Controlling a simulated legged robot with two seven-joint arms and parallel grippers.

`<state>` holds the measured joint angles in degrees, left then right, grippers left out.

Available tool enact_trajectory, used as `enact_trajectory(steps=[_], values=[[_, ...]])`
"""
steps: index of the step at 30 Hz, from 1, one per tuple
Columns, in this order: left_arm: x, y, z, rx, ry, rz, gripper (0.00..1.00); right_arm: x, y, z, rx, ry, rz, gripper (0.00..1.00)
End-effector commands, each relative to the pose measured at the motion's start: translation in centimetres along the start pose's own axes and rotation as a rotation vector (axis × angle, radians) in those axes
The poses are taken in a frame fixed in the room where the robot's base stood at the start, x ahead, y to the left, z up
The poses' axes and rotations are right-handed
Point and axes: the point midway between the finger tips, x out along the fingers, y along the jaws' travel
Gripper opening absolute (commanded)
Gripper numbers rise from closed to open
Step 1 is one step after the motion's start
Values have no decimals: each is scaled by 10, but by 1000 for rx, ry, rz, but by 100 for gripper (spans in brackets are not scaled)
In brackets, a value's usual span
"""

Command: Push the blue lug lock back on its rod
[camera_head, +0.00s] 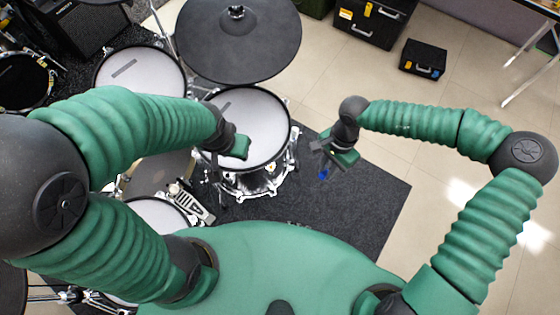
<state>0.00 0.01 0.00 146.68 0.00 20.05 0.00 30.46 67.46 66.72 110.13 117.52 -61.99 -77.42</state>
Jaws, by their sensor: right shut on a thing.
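The blue lug lock (323,173) is a small bright blue piece at the fingertips of my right gripper (325,162). My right gripper points down and is shut on it, over the dark mat beside the drum. The rod itself is too small to make out. The nearest drum (262,112) has a white head and a chrome rim with lugs, to the left of my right gripper. My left gripper (238,150) is over the front part of this drum; its fingers are not clear enough to show whether they are open.
A dark cymbal (240,35) hangs behind the drum. Another white-headed drum (140,75) stands to the left, and a pedal (190,205) is on the floor. The dark mat (350,200) is clear at right. Black cases (424,58) stand on the tiled floor at back.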

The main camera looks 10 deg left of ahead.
Motion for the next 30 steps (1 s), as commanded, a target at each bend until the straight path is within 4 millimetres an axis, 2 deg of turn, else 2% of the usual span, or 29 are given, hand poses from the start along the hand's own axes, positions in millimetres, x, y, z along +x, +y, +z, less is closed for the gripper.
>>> enact_trajectory(steps=[1,7,12,24,30], values=[[6,0,2,0,0,0,38,10,-8,6,58,-61,-15,0],[24,0,6,0,0,0,38,38,-46,30,387,-353,-148,0],[34,0,8,0,0,0,38,50,-76,47,631,-562,-331,0],[60,0,14,0,0,0,38,79,-130,62,958,-828,-737,0],[64,0,15,0,0,0,38,82,-144,59,1022,-870,-858,0]])
